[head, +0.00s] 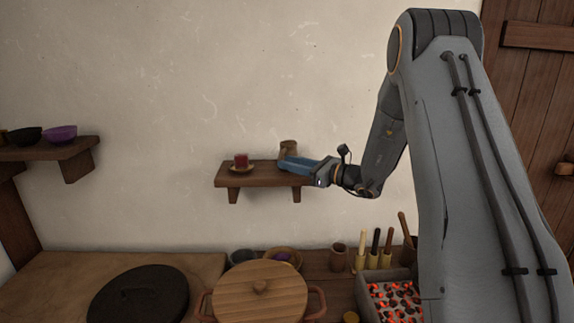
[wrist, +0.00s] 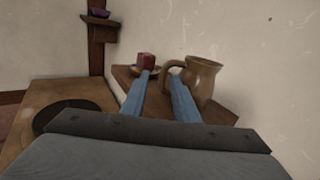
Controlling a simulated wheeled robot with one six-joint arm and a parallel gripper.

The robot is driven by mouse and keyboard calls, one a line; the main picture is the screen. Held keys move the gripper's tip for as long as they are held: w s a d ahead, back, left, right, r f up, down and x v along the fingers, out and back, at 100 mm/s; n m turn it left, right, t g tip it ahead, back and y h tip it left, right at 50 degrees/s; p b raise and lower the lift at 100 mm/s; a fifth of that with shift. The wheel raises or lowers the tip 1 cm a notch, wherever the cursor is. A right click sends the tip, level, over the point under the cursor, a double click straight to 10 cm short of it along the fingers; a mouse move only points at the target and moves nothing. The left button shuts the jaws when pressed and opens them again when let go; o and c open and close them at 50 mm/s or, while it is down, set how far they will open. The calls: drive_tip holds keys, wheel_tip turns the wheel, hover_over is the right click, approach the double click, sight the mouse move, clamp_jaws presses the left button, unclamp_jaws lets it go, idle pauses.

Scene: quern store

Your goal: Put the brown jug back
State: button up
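The brown jug (head: 288,148) stands upright on the small wall shelf (head: 262,180), at its right part. In the wrist view the jug (wrist: 206,76) is just ahead, right of centre, with its handle toward the left. My gripper (head: 284,163) is at the shelf, in front of the jug in the head view. In the wrist view its two blue fingers (wrist: 160,76) are apart. The right finger overlaps the jug's handle and lower side; I cannot tell whether it touches. The left finger is clear of the jug.
A red cup (head: 241,160) on a saucer (head: 241,170) stands left of the jug on the same shelf. Below are a lidded pot (head: 262,300), a dark round lid (head: 138,297) and a box of glowing coals (head: 395,300). Another shelf (head: 45,151) with bowls is at left.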

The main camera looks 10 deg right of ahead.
drive_tip(key=b+v, duration=0.3)
drive_tip(key=v, duration=0.7)
drive_tip(key=s+a+f+n+g+h, duration=0.1)
drive_tip(key=s+a+f+n+g, duration=0.4)
drive_tip(key=s+a, duration=0.25)
drive_tip(key=s+a+f+n+g+h, duration=0.1)
drive_tip(key=s+a+f+n+g, duration=0.4)
drive_tip(key=s, duration=0.3)
drive_tip(key=s+d+f+n+h, duration=0.1)
drive_tip(key=s+f+n+h, duration=0.1)
drive_tip(key=s+n+h, duration=0.3)
drive_tip(key=s+d+f+n+g+h, duration=0.1)
drive_tip(key=s+n+h, duration=0.4)
drive_tip(key=s+n, duration=0.5)
wheel_tip(320, 180, down, 2)
drive_tip(key=shift+s+d+f+n+g+h, duration=0.1)
drive_tip(key=shift+s+d+n+g+h, duration=0.2)
drive_tip(key=shift+d+n, duration=0.35)
